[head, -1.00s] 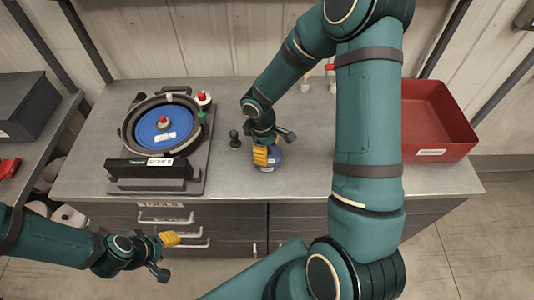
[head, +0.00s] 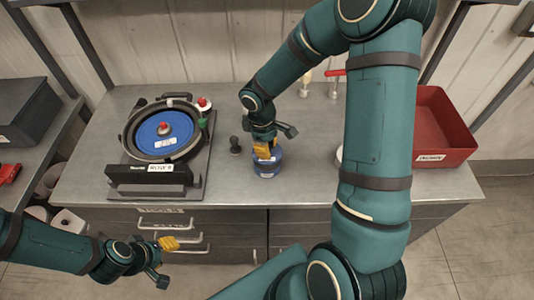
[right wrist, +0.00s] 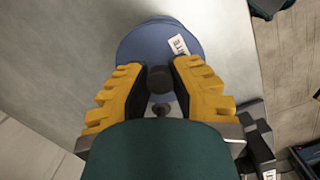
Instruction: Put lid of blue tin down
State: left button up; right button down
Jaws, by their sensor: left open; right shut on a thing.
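The blue tin (head: 267,170) stands on the bench near its front edge, with a white label on its side. My right gripper (head: 264,148) is directly above it and shut on the dark knob (right wrist: 160,78) of the lid. The lid's blue top (right wrist: 150,42) shows beyond the yellow fingers in the right wrist view. I cannot tell whether the lid is touching the tin or slightly above it. My left gripper (head: 166,262) is open and empty, low in front of the bench drawers.
A seed meter (head: 162,130) with a blue disc is at the left of the bench. A small dark knobbed piece (head: 235,146) stands left of the tin. A red bin (head: 440,130) is at the right. Bare bench (head: 305,150) lies right of the tin.

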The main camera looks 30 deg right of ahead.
notch_tip(320, 180, up, 5)
jog(key=shift+f, duration=0.15)
jog(key=shift+s+d+r, duration=0.1)
jog(key=shift+d+r, duration=0.15)
jog(key=b, duration=0.9)
send_over(310, 173)
notch_tip(310, 173, down, 2)
jog(key=f+b, duration=0.1)
jog(key=f, duration=0.4)
jog(key=f+b, duration=0.1)
jog(key=f, duration=0.4)
jog(key=shift+w+a+f, duration=0.15)
jog(key=shift+w, duration=0.05)
pick_arm(q)
notch_tip(310, 173, down, 12)
jog(key=s, duration=0.1)
jog(key=shift+s+d+g, duration=0.3)
jog(key=shift+s, duration=0.05)
